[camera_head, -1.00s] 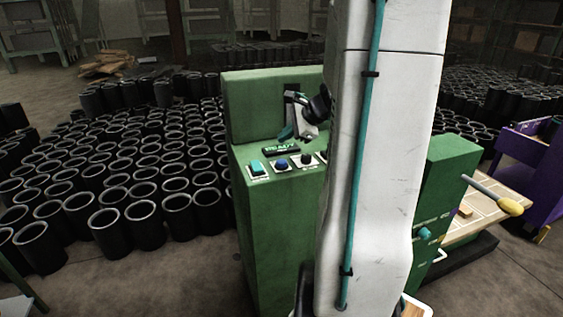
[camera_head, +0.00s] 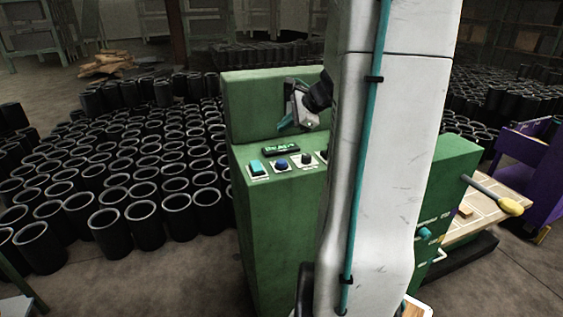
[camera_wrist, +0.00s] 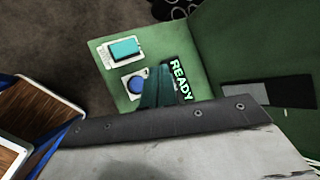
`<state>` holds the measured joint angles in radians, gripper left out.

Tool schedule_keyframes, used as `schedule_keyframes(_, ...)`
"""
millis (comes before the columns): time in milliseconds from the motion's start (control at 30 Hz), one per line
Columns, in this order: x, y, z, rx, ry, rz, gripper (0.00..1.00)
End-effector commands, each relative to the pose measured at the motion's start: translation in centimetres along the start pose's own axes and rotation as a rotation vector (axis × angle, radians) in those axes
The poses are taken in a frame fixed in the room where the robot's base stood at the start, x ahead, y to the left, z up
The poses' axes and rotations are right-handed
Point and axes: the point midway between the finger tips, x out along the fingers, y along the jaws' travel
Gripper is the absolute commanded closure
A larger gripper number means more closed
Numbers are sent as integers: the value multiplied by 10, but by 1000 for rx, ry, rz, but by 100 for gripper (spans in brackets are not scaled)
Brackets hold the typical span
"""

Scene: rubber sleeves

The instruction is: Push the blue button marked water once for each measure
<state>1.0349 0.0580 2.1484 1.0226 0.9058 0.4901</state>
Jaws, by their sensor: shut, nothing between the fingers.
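The round blue button (camera_head: 281,164) sits on the green machine's (camera_head: 275,225) top panel, between a teal rectangular button (camera_head: 256,168) and a dark knob (camera_head: 305,160). Its label is too small to read. In the wrist view the blue button (camera_wrist: 136,83) shows just left of my gripper's teal fingers (camera_wrist: 157,76), which partly cover its plate. My gripper (camera_head: 283,124) is shut and empty, above and behind the button row, apart from the blue button in the head view. A lit display (camera_head: 281,149) behind the buttons reads READY in the wrist view (camera_wrist: 179,80).
The machine's upright back housing (camera_head: 270,103) rises behind the panel. My arm hides the panel's right part.

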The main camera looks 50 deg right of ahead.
Motion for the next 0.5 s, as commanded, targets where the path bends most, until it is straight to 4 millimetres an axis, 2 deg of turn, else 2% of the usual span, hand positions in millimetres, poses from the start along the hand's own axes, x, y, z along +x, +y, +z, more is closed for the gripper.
schedule_keyframes(500, 47, 34, -34, 3, -1, 3, 100)
